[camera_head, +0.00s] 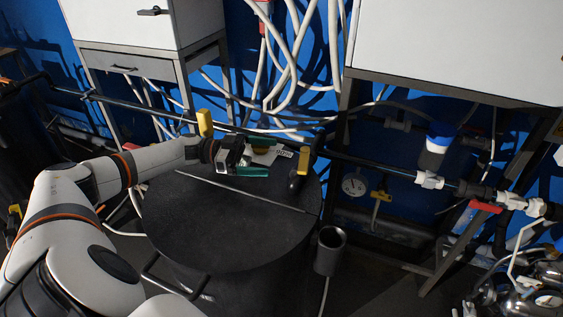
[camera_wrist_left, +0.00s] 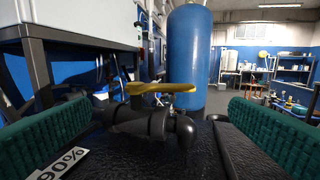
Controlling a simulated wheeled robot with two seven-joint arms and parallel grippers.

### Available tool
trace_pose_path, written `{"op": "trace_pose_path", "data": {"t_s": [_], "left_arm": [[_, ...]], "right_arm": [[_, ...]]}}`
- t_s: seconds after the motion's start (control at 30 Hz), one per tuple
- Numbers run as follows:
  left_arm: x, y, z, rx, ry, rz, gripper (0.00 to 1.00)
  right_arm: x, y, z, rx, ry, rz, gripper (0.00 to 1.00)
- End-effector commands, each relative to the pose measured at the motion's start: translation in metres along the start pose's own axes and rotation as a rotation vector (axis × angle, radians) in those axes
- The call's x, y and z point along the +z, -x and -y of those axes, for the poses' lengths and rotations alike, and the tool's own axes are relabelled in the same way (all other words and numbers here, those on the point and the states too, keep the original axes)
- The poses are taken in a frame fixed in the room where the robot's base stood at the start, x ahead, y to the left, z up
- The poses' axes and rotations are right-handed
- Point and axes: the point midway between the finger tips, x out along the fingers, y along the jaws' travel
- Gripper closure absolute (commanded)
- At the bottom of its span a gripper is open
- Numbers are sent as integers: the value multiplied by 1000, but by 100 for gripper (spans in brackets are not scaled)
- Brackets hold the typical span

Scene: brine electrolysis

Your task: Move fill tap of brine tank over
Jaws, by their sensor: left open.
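The brine tank (camera_head: 240,225) is a black drum with a round lid. A tap with a yellow handle (camera_head: 304,160) and a black downturned spout sits over the lid's back right edge. In the left wrist view the tap's yellow handle (camera_wrist_left: 160,88) lies above its black body (camera_wrist_left: 145,125). My left gripper (camera_head: 272,162) is open above the back of the lid, its green-padded fingers spread. The tap stands ahead of it, between the finger directions and apart from both pads. My right gripper is not in view.
A thin rod (camera_head: 245,191) lies across the lid. A dark pipe (camera_head: 390,166) runs behind the tank, with another yellow handle (camera_head: 204,123) to the left. A dark cup (camera_head: 329,250) is at the tank's right side. White cabinets (camera_head: 455,50) overhang the back.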

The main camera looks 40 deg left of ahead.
Motion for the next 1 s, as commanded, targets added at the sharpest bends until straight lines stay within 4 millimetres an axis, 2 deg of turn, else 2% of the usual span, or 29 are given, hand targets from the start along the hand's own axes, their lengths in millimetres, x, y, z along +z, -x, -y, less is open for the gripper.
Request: {"op": "trace_pose_path", "data": {"t_s": [0.13, 0.43, 0.57, 1.0], "left_arm": [[-1, 12, 0, 0, -1, -1, 0], [1, 14, 0, -1, -1, 1, 0], [5, 14, 0, -1, -1, 1, 21], [57, 14, 0, -1, -1, 0, 93]], "right_arm": [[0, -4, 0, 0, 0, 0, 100], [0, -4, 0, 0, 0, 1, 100], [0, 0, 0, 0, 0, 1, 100], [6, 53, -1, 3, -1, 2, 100]]}}
